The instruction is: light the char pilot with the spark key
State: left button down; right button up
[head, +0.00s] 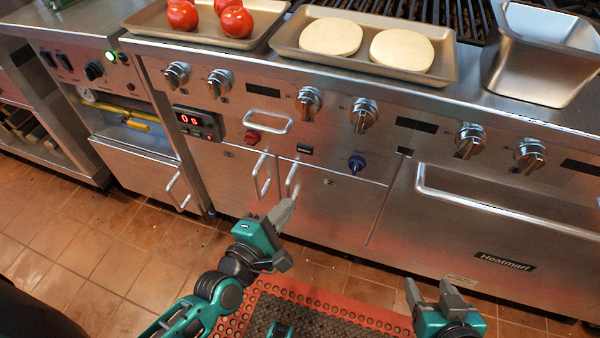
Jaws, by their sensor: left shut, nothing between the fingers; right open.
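A blue key-like knob (357,163) sits on the steel front panel of the grill, right of centre; I take it for the spark key. A red knob (252,137) sits further left on the same panel. No pilot flame can be made out. My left gripper (287,207) is shut and empty, in front of the lower cabinet doors, below and left of the blue knob. My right gripper (428,290) is open and empty, low in front of the right oven door, below and right of the blue knob.
Several round metal knobs (364,115) line the panel's upper part. A red display (190,119) is at left. Door handles (262,176) and a long oven handle (500,200) stick out. Trays with tomatoes (236,22) and dough rounds (401,50) and a steel bin (540,60) stand on top.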

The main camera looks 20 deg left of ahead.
aim_at(304, 150)
pick_arm(q)
jog(key=w+f+n+y+b, duration=0.1)
jog(key=n, duration=0.4)
jog(key=w+a+f+n+t+y+b, duration=0.1)
jog(key=n+b, duration=0.1)
jog(key=n, duration=0.3)
jog(key=w+a+f+n+t+y+b, duration=0.1)
jog(key=f+n, duration=0.1)
jog(key=n, duration=0.3)
jog(key=shift+a, duration=0.15)
jog(key=w, duration=0.4)
jog(key=w+b, duration=0.1)
jog(key=w, duration=0.9)
jog(key=shift+d+b, duration=0.25)
jog(key=shift+b, duration=0.1)
